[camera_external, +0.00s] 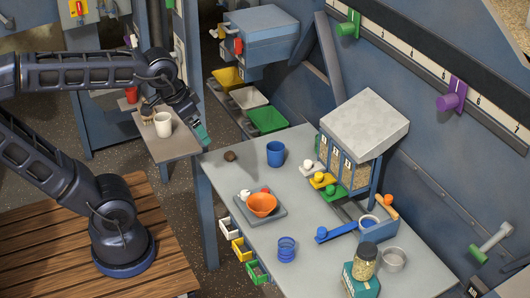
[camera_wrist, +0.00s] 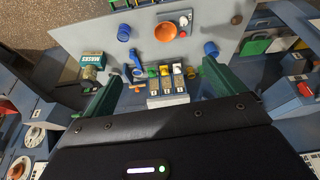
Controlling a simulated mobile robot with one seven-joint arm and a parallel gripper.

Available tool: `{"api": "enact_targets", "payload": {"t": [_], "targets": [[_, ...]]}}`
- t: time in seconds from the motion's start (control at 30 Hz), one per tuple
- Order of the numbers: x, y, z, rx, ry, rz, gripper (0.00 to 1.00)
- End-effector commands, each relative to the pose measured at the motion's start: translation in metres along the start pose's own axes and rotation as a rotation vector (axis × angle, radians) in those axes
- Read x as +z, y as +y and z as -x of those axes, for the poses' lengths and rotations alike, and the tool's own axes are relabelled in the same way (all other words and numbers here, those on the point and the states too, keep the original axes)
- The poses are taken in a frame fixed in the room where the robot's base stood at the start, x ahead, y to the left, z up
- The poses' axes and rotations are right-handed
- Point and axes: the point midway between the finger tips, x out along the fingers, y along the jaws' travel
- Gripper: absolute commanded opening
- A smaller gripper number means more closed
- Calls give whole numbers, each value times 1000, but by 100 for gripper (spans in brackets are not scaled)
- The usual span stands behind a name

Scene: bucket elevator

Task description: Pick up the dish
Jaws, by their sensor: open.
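An orange bowl-shaped dish (camera_external: 262,205) sits on a grey square plate (camera_external: 274,217) on the table, with a white and a red knob-like piece beside it. The dish also shows near the top of the wrist view (camera_wrist: 165,31). My gripper (camera_external: 197,132) is raised near the table's far left corner, away from the dish. In the wrist view my gripper (camera_wrist: 160,92) has its two green fingers wide apart with nothing between them. The dish lies beyond the fingertips there.
A blue cup (camera_external: 275,154), a ribbed blue cup (camera_external: 287,249) and a brown ball (camera_external: 230,156) stand around the dish. A dispenser (camera_external: 360,130) stands at the right. A jar (camera_external: 365,262) sits on a teal box (camera_external: 360,284). A white cup (camera_external: 163,125) stands on a side shelf.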

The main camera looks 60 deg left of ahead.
Motion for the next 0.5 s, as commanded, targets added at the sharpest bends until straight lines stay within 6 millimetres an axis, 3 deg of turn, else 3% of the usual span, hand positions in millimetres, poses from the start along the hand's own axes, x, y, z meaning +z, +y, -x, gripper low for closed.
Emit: {"api": "enact_targets", "payload": {"t": [0.5], "targets": [[-120,58,-48,-16,-84,281,95]]}}
